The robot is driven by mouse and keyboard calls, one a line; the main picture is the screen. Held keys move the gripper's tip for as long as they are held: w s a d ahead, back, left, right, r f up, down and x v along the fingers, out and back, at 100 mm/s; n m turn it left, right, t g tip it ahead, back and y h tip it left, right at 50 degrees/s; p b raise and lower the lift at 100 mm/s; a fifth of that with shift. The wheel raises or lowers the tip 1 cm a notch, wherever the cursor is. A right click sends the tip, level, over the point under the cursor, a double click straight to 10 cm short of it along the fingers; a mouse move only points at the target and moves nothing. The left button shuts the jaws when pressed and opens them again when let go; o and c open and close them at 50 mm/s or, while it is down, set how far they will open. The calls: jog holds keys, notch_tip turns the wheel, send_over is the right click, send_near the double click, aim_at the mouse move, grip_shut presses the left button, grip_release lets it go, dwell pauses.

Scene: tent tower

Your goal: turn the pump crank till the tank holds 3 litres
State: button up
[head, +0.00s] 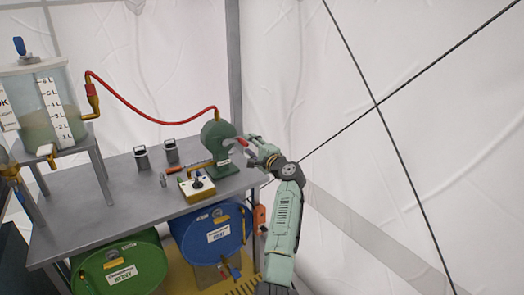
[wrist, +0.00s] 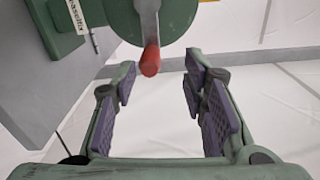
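The pump (head: 218,140) is a green round housing on a stand at the right end of the grey table. Its crank has a red handle (wrist: 150,60), also visible in the head view (head: 242,142). My gripper (head: 251,146) is beside the crank on its right. In the wrist view my gripper (wrist: 161,72) is open, with the red handle near its fingertips, closer to the left finger. I see clear space on both sides of the handle. The clear tank (head: 62,92) with a litre scale stands at the left; its murky level is hard to read.
A red hose (head: 150,117) runs from the tank to the pump. A yellow box with a black knob (head: 198,185) and two small grey canisters (head: 171,151) stand on the table (head: 110,215). Green (head: 125,265) and blue (head: 190,235) drums lie below. A tent wall is at right.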

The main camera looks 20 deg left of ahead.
jog(key=p+v, duration=0.1)
jog(key=v, duration=0.6)
jog(key=shift+p, duration=0.35)
jog(key=shift+s+d, duration=0.1)
jog(key=shift+d, duration=0.05)
jog(key=shift+c, duration=0.3)
